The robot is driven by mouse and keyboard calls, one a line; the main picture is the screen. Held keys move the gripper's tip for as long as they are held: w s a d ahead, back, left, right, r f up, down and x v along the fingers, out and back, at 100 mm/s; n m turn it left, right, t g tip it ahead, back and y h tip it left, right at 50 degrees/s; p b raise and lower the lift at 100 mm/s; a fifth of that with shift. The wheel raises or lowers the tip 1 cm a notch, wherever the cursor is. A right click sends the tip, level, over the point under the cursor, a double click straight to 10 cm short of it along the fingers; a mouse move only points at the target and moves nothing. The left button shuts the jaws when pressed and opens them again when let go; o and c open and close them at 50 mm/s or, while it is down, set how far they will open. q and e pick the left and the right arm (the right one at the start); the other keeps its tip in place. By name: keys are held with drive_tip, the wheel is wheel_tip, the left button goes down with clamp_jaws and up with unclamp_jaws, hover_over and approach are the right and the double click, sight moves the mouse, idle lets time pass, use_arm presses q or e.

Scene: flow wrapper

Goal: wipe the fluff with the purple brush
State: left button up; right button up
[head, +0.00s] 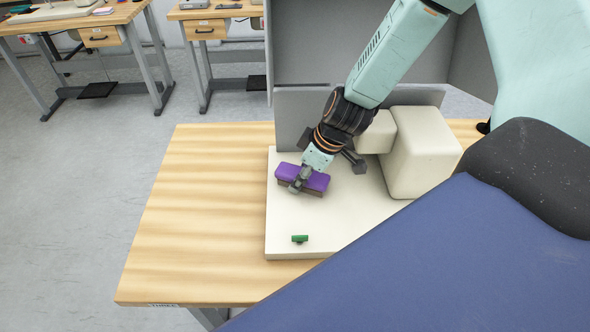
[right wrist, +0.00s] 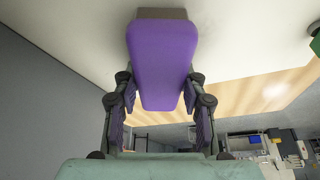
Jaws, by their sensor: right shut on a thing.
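The purple brush (head: 318,182) has a purple top and a darker underside, and lies level at the left part of the cream machine plate (head: 345,213). My right gripper (head: 299,180) is shut on the brush, with fingers on either side of it. In the right wrist view the brush (right wrist: 160,60) sits between the two fingers (right wrist: 161,97) and close to a pale surface. I cannot tell whether it touches the plate. No fluff can be made out in either view. My left gripper is not in view.
A small green piece (head: 300,238) lies near the plate's front left edge. Cream blocks (head: 421,152) stand right of my right gripper, with a grey panel (head: 290,110) behind. The wooden table (head: 195,215) is clear on the left.

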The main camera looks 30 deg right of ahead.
sight(327, 175)
drive_tip(key=shift+s+d+r+p, duration=0.1)
drive_tip(key=shift+s+d+p, duration=0.4)
drive_tip(key=shift+d+p, duration=0.35)
drive_tip(key=shift+s+d+p, duration=0.5)
drive_tip(key=shift+d+p, duration=0.2)
drive_tip(key=shift+p, duration=0.25)
drive_tip(key=shift+s+d+p, duration=0.5)
drive_tip(key=shift+d+p, duration=0.15)
drive_tip(key=shift+d, duration=0.1)
drive_tip(key=shift+s+d, duration=0.1)
